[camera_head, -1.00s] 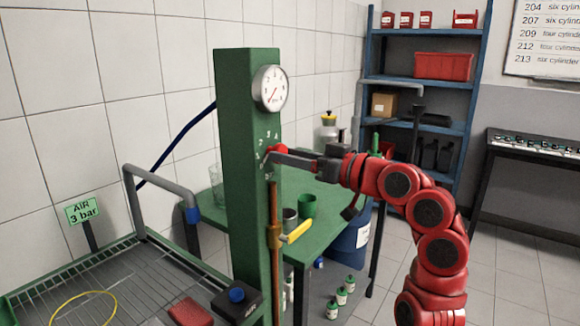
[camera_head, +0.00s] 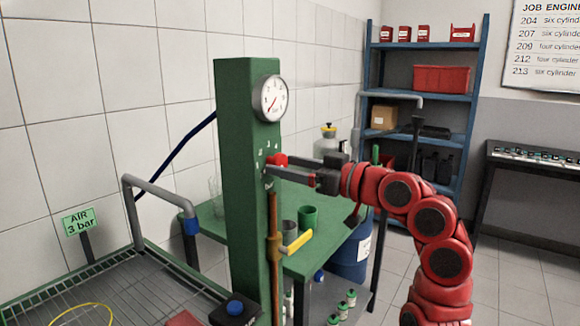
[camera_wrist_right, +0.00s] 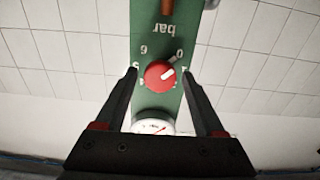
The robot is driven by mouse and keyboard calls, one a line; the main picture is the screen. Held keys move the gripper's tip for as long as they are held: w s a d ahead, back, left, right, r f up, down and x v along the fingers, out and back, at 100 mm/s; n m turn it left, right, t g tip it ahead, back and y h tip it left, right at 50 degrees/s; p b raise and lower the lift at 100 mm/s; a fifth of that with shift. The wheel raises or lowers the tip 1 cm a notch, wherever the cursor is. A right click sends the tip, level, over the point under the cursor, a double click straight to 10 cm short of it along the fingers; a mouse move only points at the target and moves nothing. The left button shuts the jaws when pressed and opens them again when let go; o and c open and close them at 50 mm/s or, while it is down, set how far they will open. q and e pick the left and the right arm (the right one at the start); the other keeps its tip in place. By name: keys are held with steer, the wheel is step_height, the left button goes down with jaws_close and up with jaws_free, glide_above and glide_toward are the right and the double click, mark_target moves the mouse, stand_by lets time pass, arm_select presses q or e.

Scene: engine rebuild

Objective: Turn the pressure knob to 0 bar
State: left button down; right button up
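The red pressure knob (camera_head: 279,160) sits on the front of a green column (camera_head: 245,200), below a round white gauge (camera_head: 270,98) whose needle points to the lower left. My right gripper (camera_head: 278,168) is at the knob, its arm coming in from the right. In the right wrist view the column is upside down, and the knob (camera_wrist_right: 160,74) lies between the two spread fingers (camera_wrist_right: 161,76), with a gap on each side. The knob's white pointer aims to the upper right, towards the 0 and 1 end of the printed scale. My left gripper is not in view.
A pipe with a yellow lever (camera_head: 297,242) runs down the column below the knob. A green table (camera_head: 335,243) with cups stands behind. An AIR 3 bar sign (camera_head: 79,221) and a grated tray (camera_head: 130,283) are at the left.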

steer(key=shift+o, duration=0.3)
steer(key=shift+d, duration=0.1)
steer(key=shift+s+d, duration=0.15)
steer(key=shift+d, duration=0.05)
steer(key=v, duration=1.7)
steer(key=shift+p, duration=0.4)
steer(key=shift+a+r, duration=0.1)
